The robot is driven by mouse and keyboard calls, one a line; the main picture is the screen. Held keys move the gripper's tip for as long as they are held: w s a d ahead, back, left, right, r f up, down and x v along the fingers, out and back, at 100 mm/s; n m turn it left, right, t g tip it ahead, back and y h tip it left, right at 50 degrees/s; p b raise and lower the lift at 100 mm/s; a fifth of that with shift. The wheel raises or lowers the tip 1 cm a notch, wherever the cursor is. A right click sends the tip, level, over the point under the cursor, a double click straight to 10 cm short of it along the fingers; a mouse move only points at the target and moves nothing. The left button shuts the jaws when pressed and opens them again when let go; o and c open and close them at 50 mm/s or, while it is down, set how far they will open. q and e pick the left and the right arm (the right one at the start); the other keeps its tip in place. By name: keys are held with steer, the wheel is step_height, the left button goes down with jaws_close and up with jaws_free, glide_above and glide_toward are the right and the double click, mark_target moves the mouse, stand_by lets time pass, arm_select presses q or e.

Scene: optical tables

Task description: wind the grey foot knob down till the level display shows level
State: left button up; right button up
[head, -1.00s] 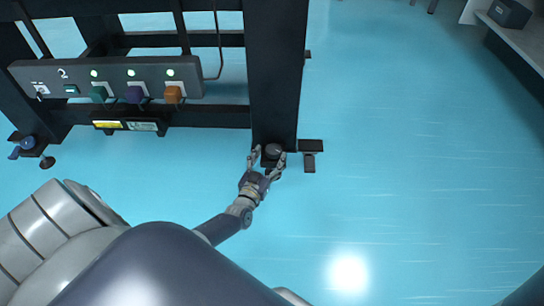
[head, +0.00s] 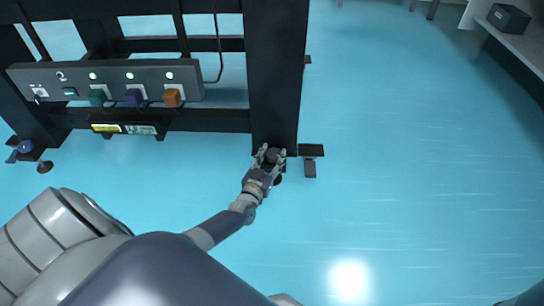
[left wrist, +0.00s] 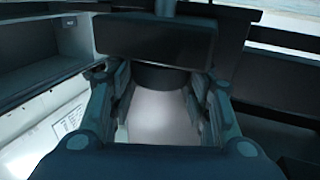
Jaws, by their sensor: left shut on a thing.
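The grey foot knob (head: 272,154) is at the base of the dark table leg, mostly covered by my left gripper (head: 269,153). The gripper's fingers are shut on it from either side. In the left wrist view the fingers (left wrist: 160,100) stand left and right of a dark round part (left wrist: 160,78), seemingly the knob, under a dark block. A small teal display (head: 70,91) sits on the grey control panel (head: 50,76); its reading is too small to make out. My right gripper is out of view.
The panel carries coloured plugs, green (head: 99,97), purple (head: 133,97) and orange (head: 172,97), under lit green lamps. A blue knob (head: 25,146) is at the left foot. A dark pedal-like piece (head: 311,150) lies right of the leg. The blue floor to the right is clear.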

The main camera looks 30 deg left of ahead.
arm_select(q)
steer(key=shift+a+f+m+h+b, duration=0.1)
steer(key=shift+a+m+h+b, duration=0.15)
steer(key=shift+m+h+b, duration=1.05)
steer(key=shift+h+b, duration=0.2)
steer(key=shift+h, duration=0.4)
steer(key=shift+m+h+b, duration=0.6)
steer(key=shift+h+b, duration=0.1)
steer(key=shift+h, duration=0.4)
steer(key=o, duration=1.1)
steer(key=s, duration=0.4)
steer(key=s+a, duration=0.1)
steer(key=s, duration=0.7)
steer(key=shift+a, duration=0.3)
